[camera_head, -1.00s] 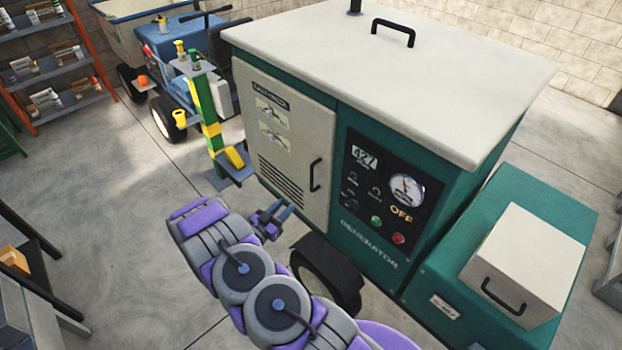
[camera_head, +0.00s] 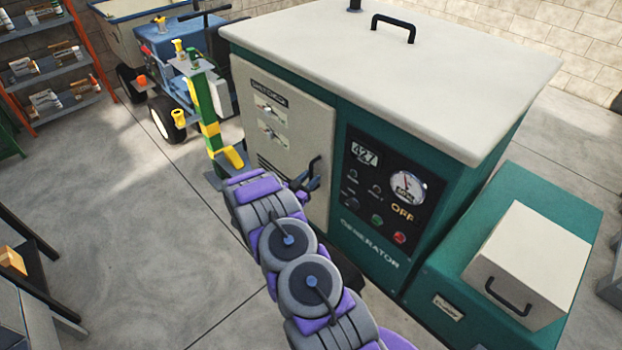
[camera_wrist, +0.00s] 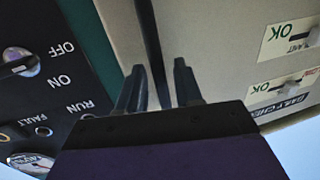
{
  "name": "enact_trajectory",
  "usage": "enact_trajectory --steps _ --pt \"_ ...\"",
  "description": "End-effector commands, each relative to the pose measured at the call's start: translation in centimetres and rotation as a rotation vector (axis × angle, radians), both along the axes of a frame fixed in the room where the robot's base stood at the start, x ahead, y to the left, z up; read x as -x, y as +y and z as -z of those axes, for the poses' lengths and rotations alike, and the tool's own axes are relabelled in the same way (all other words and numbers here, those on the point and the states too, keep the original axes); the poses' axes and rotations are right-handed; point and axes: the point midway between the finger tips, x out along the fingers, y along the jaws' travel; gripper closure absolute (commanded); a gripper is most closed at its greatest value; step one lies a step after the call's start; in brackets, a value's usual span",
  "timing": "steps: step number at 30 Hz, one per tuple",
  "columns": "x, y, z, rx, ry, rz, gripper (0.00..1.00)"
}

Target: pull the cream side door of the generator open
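The cream side door (camera_head: 285,130) of the generator (camera_head: 440,220) looks closed, flush with the green body. Its black upright handle (camera_head: 316,170) is near the door's right edge. It also shows in the wrist view as a dark bar (camera_wrist: 148,35). My gripper (camera_head: 306,181) is at the handle, and my arm hides the door's lower part. In the wrist view my gripper's two fingers (camera_wrist: 158,80) stand apart, with the bar between them and a gap to the right finger. Whether either finger touches the bar cannot be told.
The control panel (camera_head: 385,200) is just right of the door. A green and yellow stand (camera_head: 207,120) is close to the door's left side, with a blue cart (camera_head: 165,50) behind it. Open concrete floor (camera_head: 120,210) lies to the left.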

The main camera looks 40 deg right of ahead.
Motion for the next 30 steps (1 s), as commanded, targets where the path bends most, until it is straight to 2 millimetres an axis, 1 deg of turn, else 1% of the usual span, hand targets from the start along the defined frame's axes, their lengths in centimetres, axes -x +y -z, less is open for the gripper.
enact_trajectory --steps 1,4,14,24,25,30 --pt "-0.1 -0.47 0.05 0.0 -0.001 0.001 0.65" --pt "-0.25 -0.97 0.0 -0.001 -0.002 0.001 0.65" --pt "-0.34 -1.15 -0.05 0.001 -0.001 0.0 0.66" --pt "-0.34 -1.14 -0.05 0.001 -0.001 0.0 0.99" --pt "-0.34 -1.14 -0.05 0.001 -0.001 0.0 1.0" --pt "-0.36 -1.13 -0.06 0.001 -0.001 0.0 1.0"
